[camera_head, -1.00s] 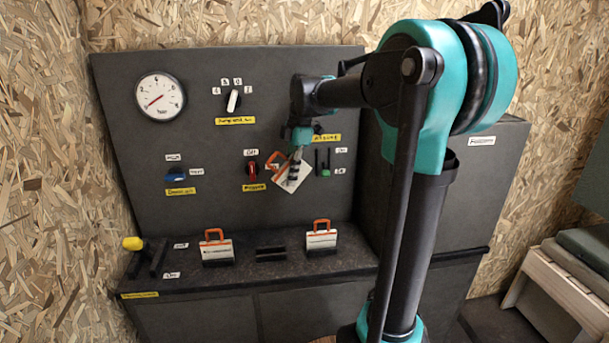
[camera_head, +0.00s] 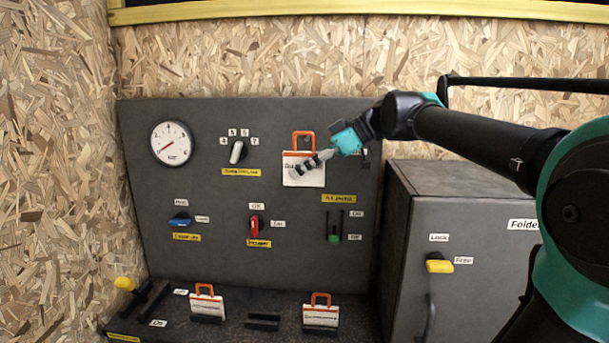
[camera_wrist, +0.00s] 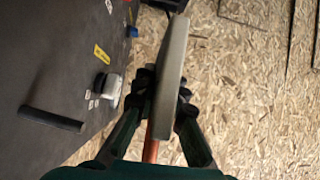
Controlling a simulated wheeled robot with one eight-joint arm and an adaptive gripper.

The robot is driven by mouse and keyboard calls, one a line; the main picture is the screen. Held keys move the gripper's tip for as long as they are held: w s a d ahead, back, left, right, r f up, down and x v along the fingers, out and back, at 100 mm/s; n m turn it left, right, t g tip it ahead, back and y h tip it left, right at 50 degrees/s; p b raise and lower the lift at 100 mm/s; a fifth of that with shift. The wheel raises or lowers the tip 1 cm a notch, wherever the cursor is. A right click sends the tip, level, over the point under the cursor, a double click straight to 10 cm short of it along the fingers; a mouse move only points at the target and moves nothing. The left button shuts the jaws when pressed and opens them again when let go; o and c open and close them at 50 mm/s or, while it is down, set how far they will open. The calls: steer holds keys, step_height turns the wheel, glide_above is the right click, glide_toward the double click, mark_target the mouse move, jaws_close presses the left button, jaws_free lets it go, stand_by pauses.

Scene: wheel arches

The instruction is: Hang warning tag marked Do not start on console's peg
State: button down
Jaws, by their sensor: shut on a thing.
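My gripper (camera_head: 312,163) is shut on a white warning tag (camera_head: 312,181) with an orange handle loop, and holds it upright before the upper console panel (camera_head: 210,218). Its print is partly covered by the fingers and too small to read. In the wrist view the tag (camera_wrist: 173,75) is edge-on between the fingers (camera_wrist: 163,92), clear of the panel. A dark rod, seemingly the peg (camera_wrist: 50,118), sticks out of the panel at left there, apart from the tag. In the head view a dark bit (camera_head: 365,157) right of the gripper may be this peg.
Two similar tags (camera_head: 207,304) (camera_head: 320,314) stand in holders on the console ledge, with an empty holder (camera_head: 263,321) between them. A white knob (camera_head: 237,151), a red switch (camera_head: 254,226) and a green slider (camera_head: 334,237) project from the panel. A grey cabinet (camera_head: 410,260) stands at right.

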steer(key=w+f, duration=0.1)
steer(key=w, duration=0.8)
steer(key=shift+d+f, duration=0.15)
steer(key=shift+f, duration=0.05)
stand_by(0.7)
stand_by(0.7)
steer(key=c, duration=1.5)
jaws_free()
steer(key=shift+w, duration=0.1)
steer(key=shift+d, duration=0.15)
